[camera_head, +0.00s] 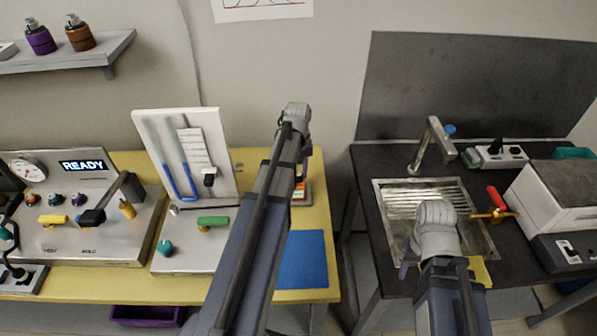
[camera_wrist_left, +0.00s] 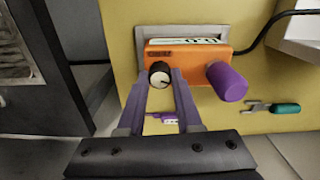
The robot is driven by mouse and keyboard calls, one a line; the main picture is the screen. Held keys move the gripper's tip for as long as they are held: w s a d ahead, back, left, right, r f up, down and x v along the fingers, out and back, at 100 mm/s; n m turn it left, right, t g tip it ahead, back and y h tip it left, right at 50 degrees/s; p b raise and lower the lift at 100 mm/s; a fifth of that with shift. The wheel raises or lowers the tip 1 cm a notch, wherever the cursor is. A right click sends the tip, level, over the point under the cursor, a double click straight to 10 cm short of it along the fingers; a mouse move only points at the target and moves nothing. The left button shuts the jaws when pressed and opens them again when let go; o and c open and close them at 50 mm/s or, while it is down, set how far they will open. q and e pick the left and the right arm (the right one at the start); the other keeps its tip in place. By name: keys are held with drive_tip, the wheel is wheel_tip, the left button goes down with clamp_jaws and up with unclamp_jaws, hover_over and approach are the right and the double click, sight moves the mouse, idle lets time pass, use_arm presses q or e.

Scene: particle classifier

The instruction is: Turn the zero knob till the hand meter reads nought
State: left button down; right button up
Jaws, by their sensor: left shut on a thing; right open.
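The orange hand meter (camera_wrist_left: 185,52) sits in a grey frame on the yellow table in the left wrist view. Its display faces away at a steep slant, and I cannot read the figures. The zero knob (camera_wrist_left: 160,75), black with a pale face and a dark pointer line, is at the meter's near left. My left gripper (camera_wrist_left: 160,80) is shut on this knob, one purple finger on each side. In the head view the meter (camera_head: 300,192) is partly hidden behind my left arm. My right gripper (camera_head: 404,268) is open over the sink, mostly hidden by its wrist.
A purple cylinder (camera_wrist_left: 228,82) stands close to the knob's right. A green-handled tool (camera_wrist_left: 285,108) lies further right, and a black cable (camera_wrist_left: 262,38) runs from the meter. A blue mat (camera_head: 303,262) lies in front. A white manometer board (camera_head: 160,125) stands left.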

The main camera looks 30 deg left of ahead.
sight(299, 174)
use_arm(q)
drive_tip(key=c, duration=0.6)
unclamp_jaws()
drive_tip(key=shift+r, duration=0.1)
wheel_tip(299, 174, up, 8)
drive_tip(key=p, duration=0.8)
drive_tip(key=shift+f, duration=0.2)
